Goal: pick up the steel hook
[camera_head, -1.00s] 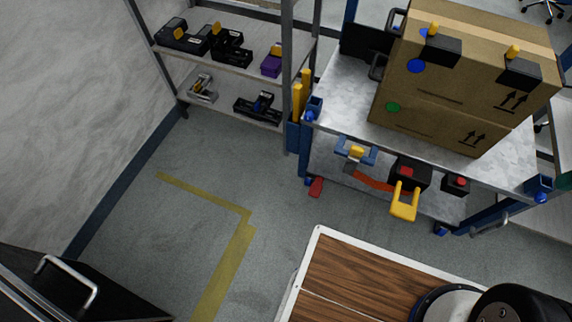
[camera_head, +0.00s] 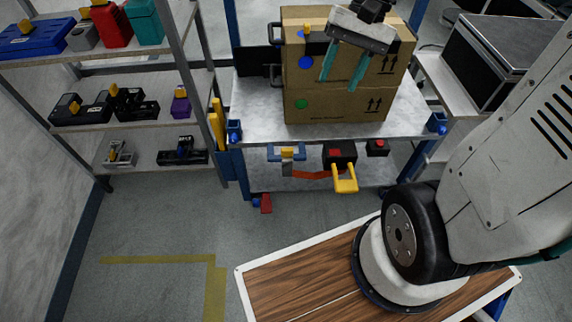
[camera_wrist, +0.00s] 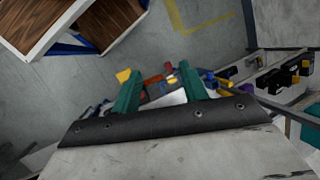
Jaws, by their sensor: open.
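A silver-grey, clamp-like piece with a yellow tag (camera_head: 118,157) lies on the lower board of the shelf rack at the left in the head view. It looks most like the steel hook, but it is too small to be sure. My gripper (camera_head: 341,78) is in front of the cardboard box in the head view, far to the right of that piece. Its two teal fingers are apart with nothing held between them. In the wrist view the gripper (camera_wrist: 159,70) points down at the cart area; I cannot make out the hook there.
The cardboard box (camera_head: 302,107) stands on the metal cart (camera_head: 260,120). A yellow clamp (camera_head: 345,178) and other tools are on the cart's lower level. A dark clamp (camera_head: 183,157) lies right of the silver piece. Open floor (camera_head: 150,220) lies before the rack.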

